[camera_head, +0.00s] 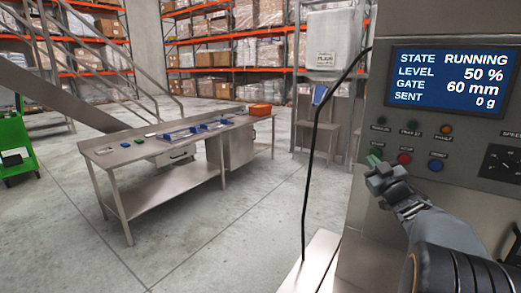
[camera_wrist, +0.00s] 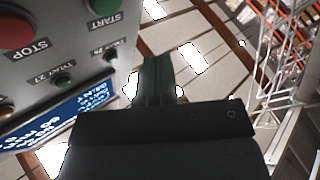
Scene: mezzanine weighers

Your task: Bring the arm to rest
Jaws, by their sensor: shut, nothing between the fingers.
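My gripper (camera_head: 373,162) is at the front of a grey control panel (camera_head: 470,210), at the right of the head view. Its fingers are together with nothing between them, close to the green START button (camera_wrist: 104,8). I cannot tell from the head view whether they touch it. In the wrist view the shut fingers (camera_wrist: 157,68) point away past the panel, with the START button and the red STOP button (camera_wrist: 15,30) at the upper left. The panel's display (camera_head: 455,80) reads STATE RUNNING, LEVEL 50 %, GATE 60 mm, SENT 0 g.
A black cable (camera_head: 308,190) hangs left of the panel. A steel table (camera_head: 120,157) with blue items and an orange bin (camera_head: 260,109) stands left of centre. A green cart (camera_head: 14,145) is at the far left. Open floor lies between the table and the panel.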

